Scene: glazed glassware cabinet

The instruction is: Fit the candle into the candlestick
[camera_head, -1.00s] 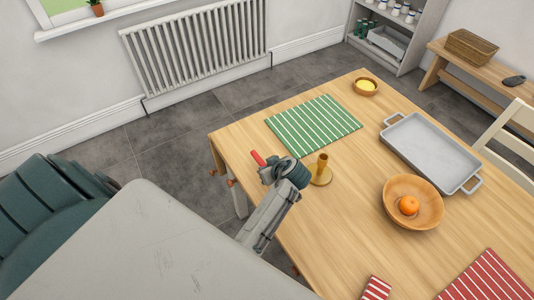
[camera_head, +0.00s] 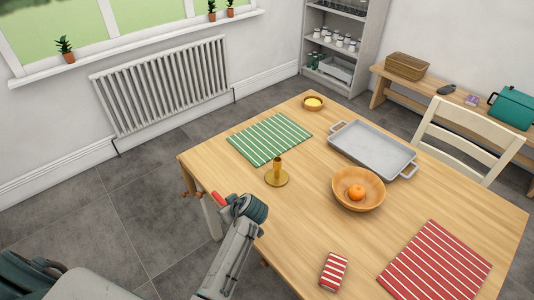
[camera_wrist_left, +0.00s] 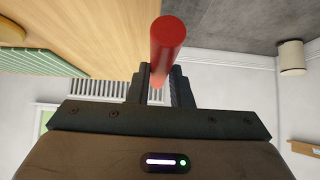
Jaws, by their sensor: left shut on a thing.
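The red candle (camera_head: 219,199) is held in my left gripper (camera_head: 228,204), left of the brass candlestick (camera_head: 277,179) and nearer to me in the head view. The candlestick stands upright on the wooden table, its socket empty. The candle and candlestick are apart. In the left wrist view the candle (camera_wrist_left: 167,40) sticks out between the two dark fingers of my left gripper (camera_wrist_left: 160,84), which are shut on it. My wrist and the gripper body hide part of the candle in the head view. My right gripper is not in view.
On the table (camera_head: 300,225) are a green striped mat (camera_head: 270,139), a small yellow-filled bowl (camera_head: 313,103), a grey tray (camera_head: 372,148), a wooden bowl (camera_head: 357,200) with an orange, a red striped mat (camera_head: 435,260) and a folded red cloth (camera_head: 334,271). Bare wood surrounds the candlestick.

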